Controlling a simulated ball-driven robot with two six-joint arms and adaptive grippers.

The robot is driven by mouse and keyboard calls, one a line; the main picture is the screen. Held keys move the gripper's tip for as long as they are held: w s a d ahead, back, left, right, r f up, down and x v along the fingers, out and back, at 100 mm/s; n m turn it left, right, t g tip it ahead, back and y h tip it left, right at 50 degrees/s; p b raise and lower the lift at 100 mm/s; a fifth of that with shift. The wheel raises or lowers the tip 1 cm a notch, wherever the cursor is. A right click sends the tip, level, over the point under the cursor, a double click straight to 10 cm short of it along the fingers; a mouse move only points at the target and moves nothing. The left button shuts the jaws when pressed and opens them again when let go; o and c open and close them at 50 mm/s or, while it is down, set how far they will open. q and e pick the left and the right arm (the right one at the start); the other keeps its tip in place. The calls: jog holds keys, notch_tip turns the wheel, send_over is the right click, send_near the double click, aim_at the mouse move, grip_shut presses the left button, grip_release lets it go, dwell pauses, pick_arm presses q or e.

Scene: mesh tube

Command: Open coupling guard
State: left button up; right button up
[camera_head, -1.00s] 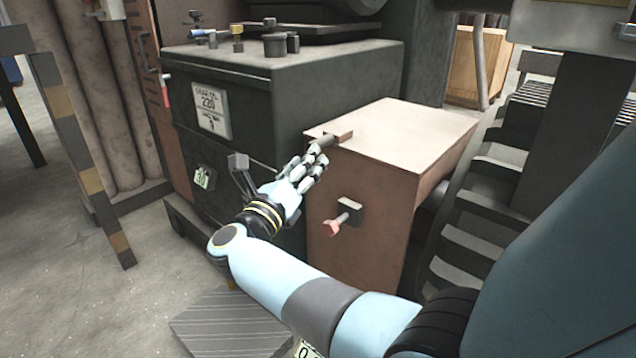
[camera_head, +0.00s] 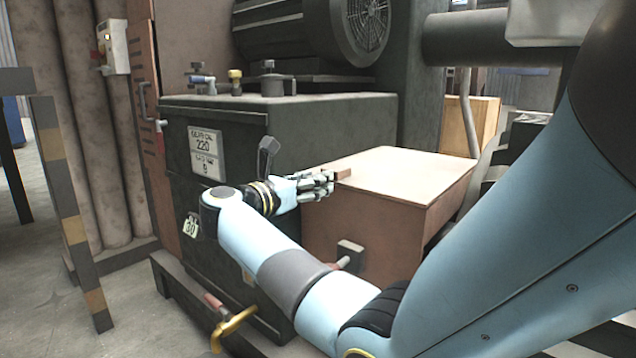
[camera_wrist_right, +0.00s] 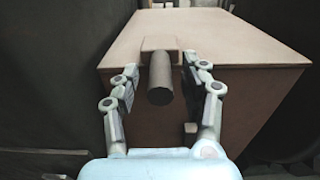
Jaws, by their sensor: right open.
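The coupling guard (camera_head: 400,188) is a brown box with a pale top, standing beside the dark green machine housing. Its top looks closed. A small brown bracket (camera_head: 343,174) with a grey cylindrical handle (camera_wrist_right: 159,82) sits at the guard's top edge nearest me. My right gripper (camera_head: 328,182) is open at this edge. In the right wrist view its two fingers (camera_wrist_right: 164,88) stand on either side of the handle, with visible gaps. A reddish latch knob on a dark block (camera_head: 350,250) is on the guard's front, partly hidden by my right arm. My left gripper is out of view.
The green housing (camera_head: 240,135) stands left of the guard, with a large motor (camera_head: 310,30) above. A yellow-handled valve (camera_head: 232,328) is low at front. A striped post (camera_head: 70,215) stands at left. A wooden crate (camera_head: 480,125) is behind.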

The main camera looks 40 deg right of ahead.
jog(key=shift+w+d, duration=0.1)
jog(key=shift+d, duration=0.8)
grip_shut()
